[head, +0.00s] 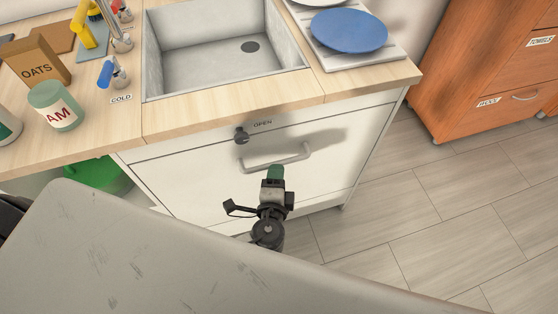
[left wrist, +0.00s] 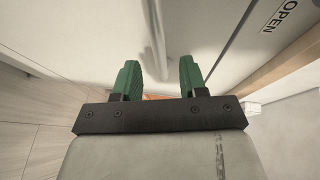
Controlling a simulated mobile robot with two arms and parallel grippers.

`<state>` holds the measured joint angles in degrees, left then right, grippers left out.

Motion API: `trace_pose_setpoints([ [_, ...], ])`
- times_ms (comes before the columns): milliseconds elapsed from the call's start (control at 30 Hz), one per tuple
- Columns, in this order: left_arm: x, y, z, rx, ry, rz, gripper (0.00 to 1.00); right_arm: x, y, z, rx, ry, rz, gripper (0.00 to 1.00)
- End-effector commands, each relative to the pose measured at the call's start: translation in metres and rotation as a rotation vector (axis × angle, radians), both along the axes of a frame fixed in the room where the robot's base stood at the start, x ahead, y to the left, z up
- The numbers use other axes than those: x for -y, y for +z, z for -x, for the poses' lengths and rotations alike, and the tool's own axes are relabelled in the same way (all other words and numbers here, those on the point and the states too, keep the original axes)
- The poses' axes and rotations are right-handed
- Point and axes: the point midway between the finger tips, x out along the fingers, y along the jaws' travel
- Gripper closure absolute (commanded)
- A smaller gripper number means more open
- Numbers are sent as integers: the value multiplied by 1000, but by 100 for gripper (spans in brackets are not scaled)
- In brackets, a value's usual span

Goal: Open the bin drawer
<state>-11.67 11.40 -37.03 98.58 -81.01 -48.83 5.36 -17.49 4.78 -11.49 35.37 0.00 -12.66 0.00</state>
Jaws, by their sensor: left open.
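The white bin drawer (head: 190,172) is under the sink counter, its front flush with the cabinet. A pale bar handle (head: 298,154) runs across it. My left gripper (head: 276,172) is just in front of the handle, seen from above. In the left wrist view its two green fingers (left wrist: 159,77) are apart with nothing between their tips. The handle (left wrist: 160,52) shows just beyond them, roughly in line with the gap. Whether they touch it is unclear. My right gripper is not in view.
A sink (head: 225,50) is set in the wooden counter, with an oats box (head: 36,60) and jar (head: 55,106) at left and a blue plate (head: 349,31) at right. A green bin (head: 100,175) is under the counter. Tiled floor (head: 400,200) is clear at right.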

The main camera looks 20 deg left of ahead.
Motion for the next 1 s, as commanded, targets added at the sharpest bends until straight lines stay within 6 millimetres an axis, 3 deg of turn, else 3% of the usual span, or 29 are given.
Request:
trace_pose_setpoints([
  [100,-4,-3,-23,1,0,0,58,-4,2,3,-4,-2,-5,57],
  [300,-9,-8,-45,0,0,0,58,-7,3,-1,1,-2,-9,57],
  [667,-10,-10,-51,-2,-1,2,58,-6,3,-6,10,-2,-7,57],
  [933,-10,-10,-50,-2,-1,2,96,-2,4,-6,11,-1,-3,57],
  [1000,-10,-10,-50,-2,-1,2,100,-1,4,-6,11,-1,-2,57],
])
